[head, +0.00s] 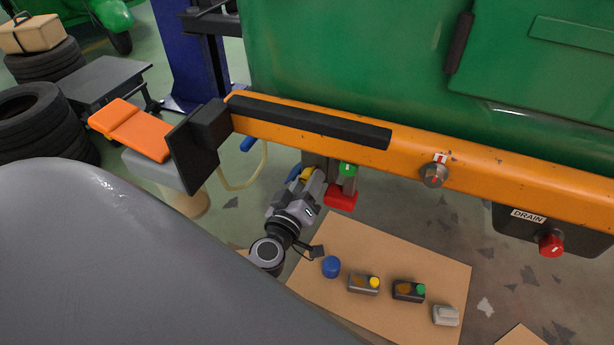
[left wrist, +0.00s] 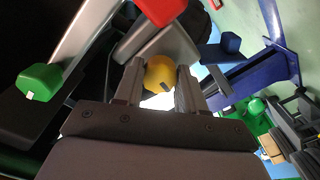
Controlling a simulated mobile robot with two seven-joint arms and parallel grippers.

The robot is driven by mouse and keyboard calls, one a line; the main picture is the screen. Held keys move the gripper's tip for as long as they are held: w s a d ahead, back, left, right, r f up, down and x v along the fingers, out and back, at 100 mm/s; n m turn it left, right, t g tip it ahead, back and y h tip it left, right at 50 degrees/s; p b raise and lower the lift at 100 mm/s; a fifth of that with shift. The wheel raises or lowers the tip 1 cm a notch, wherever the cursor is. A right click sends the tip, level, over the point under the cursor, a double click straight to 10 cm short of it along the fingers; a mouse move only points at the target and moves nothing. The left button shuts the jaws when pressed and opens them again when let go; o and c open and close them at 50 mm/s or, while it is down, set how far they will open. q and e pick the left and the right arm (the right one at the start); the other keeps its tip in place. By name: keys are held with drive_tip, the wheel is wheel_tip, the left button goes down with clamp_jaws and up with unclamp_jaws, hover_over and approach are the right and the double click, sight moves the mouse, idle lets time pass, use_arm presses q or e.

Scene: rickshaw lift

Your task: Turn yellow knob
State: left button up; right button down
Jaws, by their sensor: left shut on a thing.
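The yellow knob (head: 308,174) sits under the orange beam of the green vehicle, partly hidden by my left gripper (head: 312,183). In the left wrist view the yellow knob (left wrist: 160,76) lies between the two fingers of my left gripper (left wrist: 161,88), which is shut on it. A small dark mark shows on the knob's face. A green knob (head: 347,169) is just to its right, and it also shows at the left in the left wrist view (left wrist: 39,82). My right gripper is in neither view.
A red block (head: 341,198) hangs below the green knob. The orange beam (head: 480,170) carries a grey dial (head: 434,174); a red drain knob (head: 551,245) is farther right. Cardboard (head: 400,262) on the floor holds a blue cap (head: 331,266) and small boxes. A blue post (head: 180,60) stands behind left.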

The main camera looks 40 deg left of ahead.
use_arm(q)
drive_tip(key=n, duration=1.9)
drive_tip(key=shift+r+b, duration=0.1)
drive_tip(key=shift+b, duration=0.2)
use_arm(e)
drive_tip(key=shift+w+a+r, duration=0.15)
use_arm(q)
drive_tip(key=o, duration=1.1)
drive_tip(key=shift+c, duration=0.2)
